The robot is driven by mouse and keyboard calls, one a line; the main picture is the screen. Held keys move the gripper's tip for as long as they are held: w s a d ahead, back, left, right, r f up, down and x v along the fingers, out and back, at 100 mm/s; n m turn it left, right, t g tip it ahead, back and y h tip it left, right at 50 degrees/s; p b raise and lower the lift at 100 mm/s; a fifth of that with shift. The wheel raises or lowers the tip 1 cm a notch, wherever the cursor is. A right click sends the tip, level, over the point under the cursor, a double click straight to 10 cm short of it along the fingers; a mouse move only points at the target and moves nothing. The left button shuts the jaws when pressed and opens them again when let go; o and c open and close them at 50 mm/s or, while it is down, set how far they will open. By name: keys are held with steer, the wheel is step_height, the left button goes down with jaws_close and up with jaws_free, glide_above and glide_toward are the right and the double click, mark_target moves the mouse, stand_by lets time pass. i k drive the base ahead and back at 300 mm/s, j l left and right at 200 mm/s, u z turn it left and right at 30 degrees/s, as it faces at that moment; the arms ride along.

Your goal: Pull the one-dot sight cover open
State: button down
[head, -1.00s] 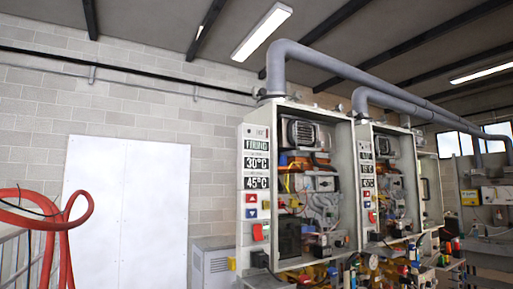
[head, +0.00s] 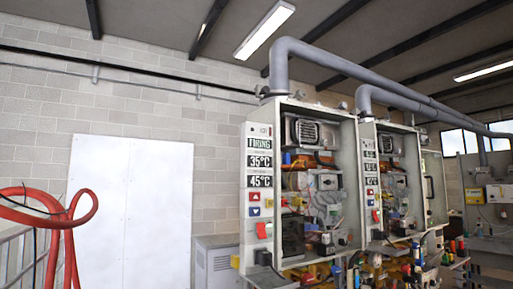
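The nearest tankless heater (head: 349,125) stands open-fronted on the right, with pipes, wires and dark boxes inside. Its pale side panel shows a FIRING sign (head: 259,142), a 35°C readout (head: 260,161) and a 45°C readout (head: 260,181). A dark square panel (head: 292,238) sits low inside its left part. A second open heater (head: 411,140) stands behind it to the right. I cannot make out a sight cover or any dot marks at this size. My gripper is not in view.
Thick grey flue pipes (head: 345,59) run over the heaters. A grey cabinet (head: 215,262) stands left of them, near a white double door (head: 130,210). Red hoses (head: 67,224) loop over a railing at far left. Cables and coloured fittings crowd below the heaters.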

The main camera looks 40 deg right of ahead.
mark_target(328, 182)
steer(key=z, duration=1.3)
